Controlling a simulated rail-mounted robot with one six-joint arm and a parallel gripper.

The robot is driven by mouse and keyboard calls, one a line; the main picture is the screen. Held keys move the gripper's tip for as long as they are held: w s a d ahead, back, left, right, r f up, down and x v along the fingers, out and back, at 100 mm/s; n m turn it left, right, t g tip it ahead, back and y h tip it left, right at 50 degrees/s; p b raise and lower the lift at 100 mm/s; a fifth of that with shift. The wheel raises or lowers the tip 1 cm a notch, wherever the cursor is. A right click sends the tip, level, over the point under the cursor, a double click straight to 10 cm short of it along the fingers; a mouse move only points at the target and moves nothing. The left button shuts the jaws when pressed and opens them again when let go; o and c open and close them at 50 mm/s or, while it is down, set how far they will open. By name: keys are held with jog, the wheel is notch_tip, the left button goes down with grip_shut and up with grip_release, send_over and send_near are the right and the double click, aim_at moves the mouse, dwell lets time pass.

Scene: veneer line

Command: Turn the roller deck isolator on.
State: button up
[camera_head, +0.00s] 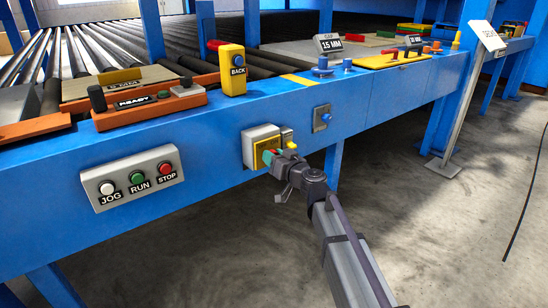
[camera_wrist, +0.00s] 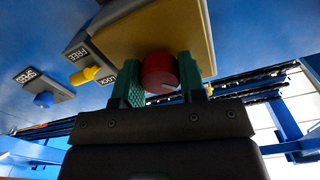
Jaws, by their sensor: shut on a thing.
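The isolator is a grey box (camera_head: 250,135) with a yellow plate on the front of the blue beam. In the wrist view its yellow plate (camera_wrist: 150,32) fills the upper middle, with a round red knob (camera_wrist: 159,70) on it. The knob bears a pale pointer mark. My gripper (camera_wrist: 160,82) has its green fingers on either side of the knob and is shut on it. In the head view my gripper (camera_head: 272,155) reaches the box from the lower right and hides most of the knob. The plate's on/off lettering cannot be read.
A small yellow FREE/LOCK lever (camera_wrist: 84,76) sits close beside the isolator. Beyond it is a blue SPEED knob (camera_head: 325,118). A JOG/RUN/STOP button box (camera_head: 133,178) is on the beam at the left. The floor in front is clear.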

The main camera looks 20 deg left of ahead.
jog(key=m, duration=0.8)
jog(key=shift+m, duration=0.4)
jog(key=m, duration=0.4)
jog(key=shift+m, duration=2.3)
jog(key=o, duration=0.9)
jog(key=shift+d, duration=0.1)
